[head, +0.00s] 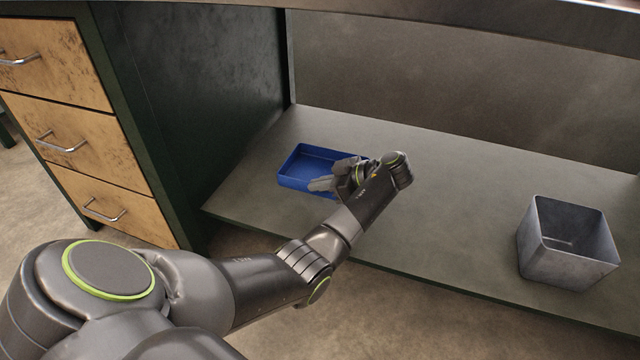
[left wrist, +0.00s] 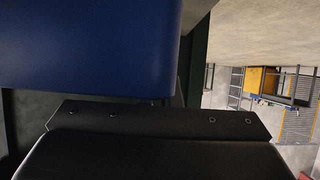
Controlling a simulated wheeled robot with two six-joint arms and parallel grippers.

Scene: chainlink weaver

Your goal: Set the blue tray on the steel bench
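The blue tray (head: 304,181) is a shallow open box lying on the grey lower shelf, left of the shelf's middle. My left gripper (head: 334,174) is at its right end and hides part of that end. Its two fingers look spread apart, and I see no clear grip on the tray. In the left wrist view the tray's blue side (left wrist: 90,45) fills the upper left, close above a dark gripper part. The steel bench's edge (head: 440,22) crosses the top of the head view; its upper surface is barely visible. My right gripper is out of view.
A grey metal bin (head: 566,245) stands at the shelf's right. A dark green panel (head: 195,95) and a wooden drawer unit (head: 65,130) border the left. The lower shelf (head: 450,200) is bare between tray and bin. The bench edge overhangs it.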

